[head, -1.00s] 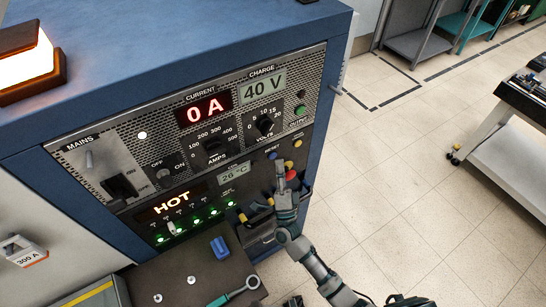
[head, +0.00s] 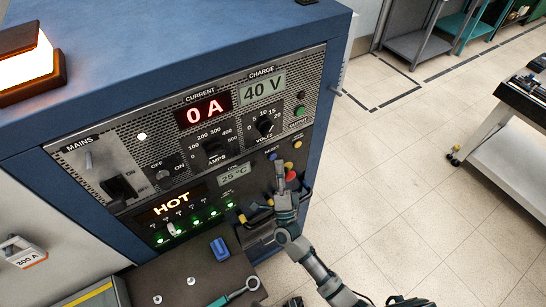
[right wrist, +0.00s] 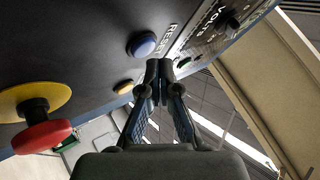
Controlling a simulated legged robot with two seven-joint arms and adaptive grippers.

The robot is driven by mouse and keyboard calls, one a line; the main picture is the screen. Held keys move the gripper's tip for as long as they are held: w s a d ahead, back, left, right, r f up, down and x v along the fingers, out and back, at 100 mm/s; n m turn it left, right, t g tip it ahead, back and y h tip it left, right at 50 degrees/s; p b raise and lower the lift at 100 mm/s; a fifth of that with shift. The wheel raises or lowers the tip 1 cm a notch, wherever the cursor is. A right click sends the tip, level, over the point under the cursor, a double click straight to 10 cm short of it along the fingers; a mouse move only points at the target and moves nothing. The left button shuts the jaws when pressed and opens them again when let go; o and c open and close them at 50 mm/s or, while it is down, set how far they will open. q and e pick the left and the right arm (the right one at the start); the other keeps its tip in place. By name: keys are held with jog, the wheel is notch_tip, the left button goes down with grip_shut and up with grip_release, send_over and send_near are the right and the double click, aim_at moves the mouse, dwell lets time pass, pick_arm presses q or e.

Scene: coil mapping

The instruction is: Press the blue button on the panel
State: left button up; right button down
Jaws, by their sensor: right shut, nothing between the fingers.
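The blue button (head: 272,156) sits under the RESET label on the dark lower right part of the panel (head: 255,180). In the right wrist view the blue button (right wrist: 142,44) is a round dome, just left of my fingertips. My right gripper (head: 280,165) is shut and empty, its fingertips just below the button in the head view. In the right wrist view the closed fingertips (right wrist: 159,64) look apart from the button; the exact gap cannot be told. My left gripper is not in view.
A red mushroom button (right wrist: 42,136) on a yellow base and a small yellow button (right wrist: 124,87) are close to the gripper. A shelf (head: 190,285) holds a wrench and a blue part.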

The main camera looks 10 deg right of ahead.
jog(key=shift+w, duration=0.15)
dwell(0.3)
jog(key=shift+w+a, duration=0.1)
jog(key=shift+w, duration=0.15)
jog(key=shift+r, duration=0.1)
jog(key=shift+w+a, duration=0.15)
jog(key=shift+w, duration=0.2)
dwell(0.5)
jog(key=shift+s, duration=0.1)
jog(key=shift+s+d, duration=0.3)
jog(key=shift+s, duration=0.4)
